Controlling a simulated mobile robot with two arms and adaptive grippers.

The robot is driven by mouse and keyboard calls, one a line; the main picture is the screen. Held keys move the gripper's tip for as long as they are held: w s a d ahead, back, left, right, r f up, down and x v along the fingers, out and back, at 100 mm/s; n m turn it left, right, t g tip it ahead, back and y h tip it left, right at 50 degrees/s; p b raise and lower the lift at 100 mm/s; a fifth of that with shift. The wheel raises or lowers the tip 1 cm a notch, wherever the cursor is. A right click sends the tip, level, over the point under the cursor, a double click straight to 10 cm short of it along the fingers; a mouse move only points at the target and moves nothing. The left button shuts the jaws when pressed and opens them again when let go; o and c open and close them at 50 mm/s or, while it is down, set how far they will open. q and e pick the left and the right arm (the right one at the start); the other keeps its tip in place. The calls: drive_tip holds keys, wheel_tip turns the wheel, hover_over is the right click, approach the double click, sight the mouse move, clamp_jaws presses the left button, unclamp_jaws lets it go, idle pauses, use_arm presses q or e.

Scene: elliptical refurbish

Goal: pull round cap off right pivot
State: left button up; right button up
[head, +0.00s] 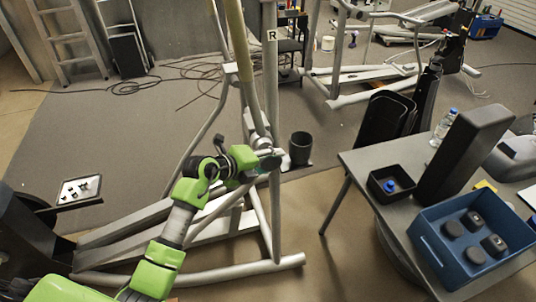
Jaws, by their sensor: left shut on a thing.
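The elliptical's right upright (272,90), marked with an R label (271,35), stands in the middle of the head view. Its pivot (260,138) is low on the post. My left gripper (270,160) reaches in from the lower left and is at the pivot, just in front of the post. It is shut on the round cap, which the fingers mostly hide. I cannot tell whether the cap is still seated on the pivot. My right gripper is not in view.
A black cup (301,146) stands just right of the post. The grey table (370,158) at right holds a blue bin (435,262) with dark caps, a small black tray (377,198), a bottle (444,124) and a long dark block (465,150). A small tray (70,196) is at left.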

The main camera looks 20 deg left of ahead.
use_arm(q)
drive_tip(key=shift+s+d+p, duration=0.7)
drive_tip(key=shift+s+p, duration=0.1)
drive_tip(key=shift+s, duration=0.25)
drive_tip(key=shift+s+d, duration=0.1)
drive_tip(key=shift+s, duration=0.05)
